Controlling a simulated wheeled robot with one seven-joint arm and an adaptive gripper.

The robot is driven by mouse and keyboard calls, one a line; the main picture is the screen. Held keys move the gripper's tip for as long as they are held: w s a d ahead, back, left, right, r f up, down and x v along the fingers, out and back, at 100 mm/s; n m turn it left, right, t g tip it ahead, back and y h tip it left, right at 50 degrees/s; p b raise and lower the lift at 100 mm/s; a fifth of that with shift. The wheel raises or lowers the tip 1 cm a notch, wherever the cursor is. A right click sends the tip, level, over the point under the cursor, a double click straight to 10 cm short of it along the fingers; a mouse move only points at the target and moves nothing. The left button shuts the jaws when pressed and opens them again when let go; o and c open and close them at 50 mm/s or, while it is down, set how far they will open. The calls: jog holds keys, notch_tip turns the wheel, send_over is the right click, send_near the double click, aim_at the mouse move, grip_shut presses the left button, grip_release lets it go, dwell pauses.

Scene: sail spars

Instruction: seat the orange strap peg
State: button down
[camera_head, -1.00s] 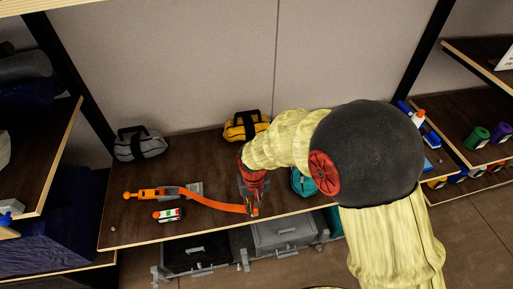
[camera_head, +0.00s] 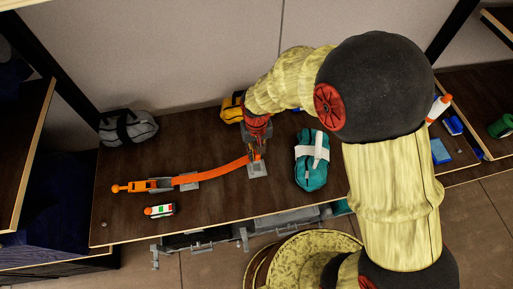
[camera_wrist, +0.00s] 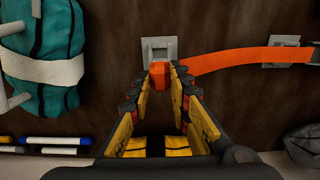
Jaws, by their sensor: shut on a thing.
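My gripper is shut on the orange peg at the strap's end; the peg (camera_wrist: 161,74) shows between the fingertips in the wrist view. A grey plate (camera_head: 258,172) lies right at the peg; it also shows in the wrist view (camera_wrist: 158,45). The peg overlaps the plate's near edge in that view. I cannot tell whether it is in the plate or just above it. A second grey plate (camera_head: 189,181) lies under the strap near the buckle.
A teal bag with a white band (camera_head: 311,165) lies right of the plate. A grey bag (camera_head: 128,129) and a yellow bag (camera_head: 232,108) stand at the back. A small white, red and green item (camera_head: 160,210) lies near the front edge. Markers (camera_wrist: 55,141) show in the wrist view.

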aim_at(257, 160)
jog(key=shift+f, duration=0.15)
jog(key=shift+f+b, duration=1.25)
jog(key=shift+f, duration=0.85)
jog(key=shift+f, duration=0.2)
jog(key=shift+f, duration=0.35)
jog(key=shift+f+b, duration=0.85)
jog(key=shift+f, duration=0.25)
jog(key=c, duration=1.6)
grip_release()
jog(key=shift+c, duration=0.2)
jog(key=shift+o, duration=0.3)
